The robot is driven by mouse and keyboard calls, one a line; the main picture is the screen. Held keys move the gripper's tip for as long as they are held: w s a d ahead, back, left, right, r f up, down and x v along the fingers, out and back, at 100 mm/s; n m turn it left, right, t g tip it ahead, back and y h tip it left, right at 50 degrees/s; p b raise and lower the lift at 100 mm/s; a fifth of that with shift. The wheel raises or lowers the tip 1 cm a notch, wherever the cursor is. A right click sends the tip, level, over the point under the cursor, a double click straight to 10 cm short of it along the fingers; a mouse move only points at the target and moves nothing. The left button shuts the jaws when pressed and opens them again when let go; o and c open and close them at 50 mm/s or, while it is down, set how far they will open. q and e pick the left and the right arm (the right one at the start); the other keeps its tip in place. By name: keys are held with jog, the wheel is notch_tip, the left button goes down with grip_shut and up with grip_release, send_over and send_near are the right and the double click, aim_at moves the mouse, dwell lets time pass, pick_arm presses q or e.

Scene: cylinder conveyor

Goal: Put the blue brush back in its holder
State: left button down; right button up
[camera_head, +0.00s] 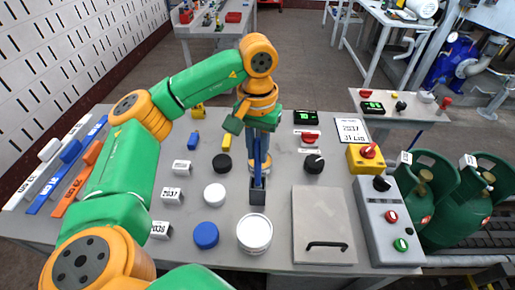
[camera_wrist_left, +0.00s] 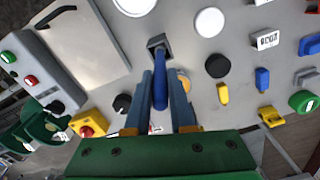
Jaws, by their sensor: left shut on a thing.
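The blue brush (camera_wrist_left: 160,88) is between the fingers of my left gripper (camera_wrist_left: 161,100), which is shut on it. In the head view the gripper (camera_head: 259,150) points down, and the brush handle stands about upright under it. The holder (camera_head: 258,192) is a small dark square box on the table; it also shows in the wrist view (camera_wrist_left: 156,39). The brush's far end meets the holder's opening; how deep it sits cannot be told. My right gripper is not in view.
A white round jar (camera_head: 254,233) and a blue cap (camera_head: 205,236) stand close in front of the holder. A flat plate with a black handle (camera_head: 323,225) lies to the right, beside a grey button box (camera_head: 390,225).

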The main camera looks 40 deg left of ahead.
aim_at(257, 139)
pick_arm(q)
jog(key=shift+f, duration=0.3)
jog(key=c, duration=0.7)
grip_release()
notch_tip(257, 139, up, 7)
jog(key=shift+r+p, duration=0.15)
jog(key=shift+p, duration=0.65)
jog(key=shift+s, duration=0.1)
